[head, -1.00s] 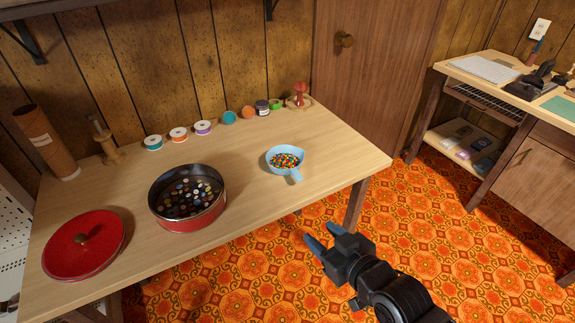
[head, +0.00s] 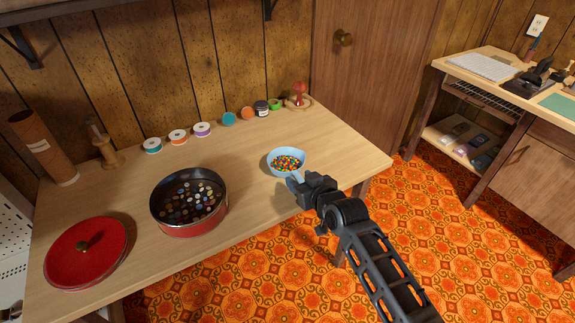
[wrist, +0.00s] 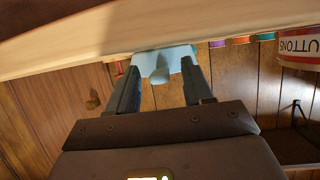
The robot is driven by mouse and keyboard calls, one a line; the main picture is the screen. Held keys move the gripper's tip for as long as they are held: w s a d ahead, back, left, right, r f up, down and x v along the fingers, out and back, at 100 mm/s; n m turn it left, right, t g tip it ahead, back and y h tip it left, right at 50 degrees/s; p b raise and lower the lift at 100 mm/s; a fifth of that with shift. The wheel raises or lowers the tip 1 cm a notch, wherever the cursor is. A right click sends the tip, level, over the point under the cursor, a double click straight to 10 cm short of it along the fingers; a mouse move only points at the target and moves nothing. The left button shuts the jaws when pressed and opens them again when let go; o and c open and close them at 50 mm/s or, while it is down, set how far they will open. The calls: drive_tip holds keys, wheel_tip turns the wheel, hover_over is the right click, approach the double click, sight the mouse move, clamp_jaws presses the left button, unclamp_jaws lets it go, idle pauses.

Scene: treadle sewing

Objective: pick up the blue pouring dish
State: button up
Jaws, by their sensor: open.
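The blue pouring dish (head: 285,153) stands upright on the wooden table, near its front right edge, filled with small multicoloured beads. My gripper (head: 293,180) is at the dish's near side, where the dish's handle was visible and is now mostly covered by it. In the wrist view the dish (wrist: 163,62) shows at the fingertips, with its handle pointing into the gap between the two fingers. The gripper (wrist: 165,80) is open, with the fingers on either side of the handle. I cannot tell whether they touch it.
On the table (head: 130,192), a red tin (head: 190,222) of buttons and a red lid (head: 86,250) stand left of the dish. Several ribbon spools and jars line the back, with a red pincushion (head: 299,92) at the far corner. The tabletop around the dish is clear.

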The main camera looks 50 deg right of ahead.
drive_tip(key=shift+w+d+f, duration=0.25)
drive_tip(key=shift+w+f, duration=0.05)
drive_tip(key=shift+w, duration=0.3)
drive_tip(key=shift+c, duration=0.3)
clamp_jaws()
